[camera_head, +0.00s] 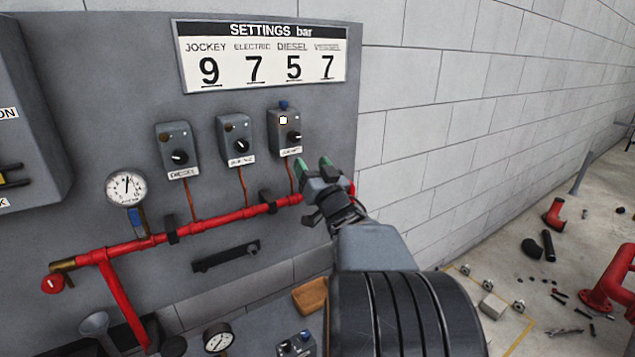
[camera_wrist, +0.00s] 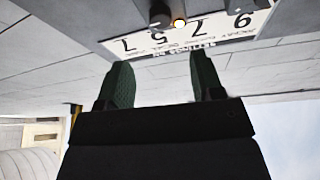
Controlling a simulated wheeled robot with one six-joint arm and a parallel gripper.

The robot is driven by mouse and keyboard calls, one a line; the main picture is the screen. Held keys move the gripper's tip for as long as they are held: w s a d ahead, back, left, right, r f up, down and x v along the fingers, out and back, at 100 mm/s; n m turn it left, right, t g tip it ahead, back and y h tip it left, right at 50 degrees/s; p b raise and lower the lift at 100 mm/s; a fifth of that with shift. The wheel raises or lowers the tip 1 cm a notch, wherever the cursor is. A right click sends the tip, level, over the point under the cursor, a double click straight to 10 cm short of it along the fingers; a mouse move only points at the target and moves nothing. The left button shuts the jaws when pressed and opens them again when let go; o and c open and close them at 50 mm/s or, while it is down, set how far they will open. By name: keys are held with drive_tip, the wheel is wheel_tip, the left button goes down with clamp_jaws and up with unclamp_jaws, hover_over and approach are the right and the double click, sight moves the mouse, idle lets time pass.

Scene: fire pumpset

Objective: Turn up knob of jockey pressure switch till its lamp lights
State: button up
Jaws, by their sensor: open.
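The rightmost pressure switch (camera_head: 281,128) is a grey box on the panel; its small label looks like JOCKEY but is hard to read. Its black knob (camera_head: 294,137) has a white pointer mark. My gripper (camera_head: 312,165) is open and empty, below and right of this switch, apart from the knob. Its two green fingers (camera_wrist: 162,78) stand apart in the wrist view, below the knob in the picture.
Two similar switches, DIESEL (camera_head: 178,150) and a middle one (camera_head: 236,139), have dark lamps. A red pipe (camera_head: 205,224) runs below them with a gauge (camera_head: 126,188) at left. A SETTINGS board (camera_head: 262,55) hangs above, reading 9 for JOCKEY. White block wall lies right.

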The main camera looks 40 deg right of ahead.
drive_tip(key=v, duration=0.3)
idle(1.2)
drive_tip(key=s+d+f+m+g+h, duration=0.25)
drive_tip(key=d+f+g+h, duration=0.2)
drive_tip(key=f+g, duration=0.45)
drive_tip(key=s+a+f+g+y, duration=0.2)
drive_tip(key=a+f+g+y, duration=0.15)
drive_tip(key=f, duration=0.35)
drive_tip(key=s+a+f+n+g+y, duration=0.2)
drive_tip(key=a, duration=0.6)
drive_tip(key=s+a+f+n+g+y, duration=0.1)
drive_tip(key=s+a+n+y, duration=0.1)
drive_tip(key=a, duration=0.6)
drive_tip(key=s+a+f+n+g+y, duration=0.2)
drive_tip(key=s+a+n, duration=0.1)
drive_tip(key=a, duration=0.6)
drive_tip(key=shift+s+f+g, duration=0.35)
drive_tip(key=shift+s, duration=0.35)
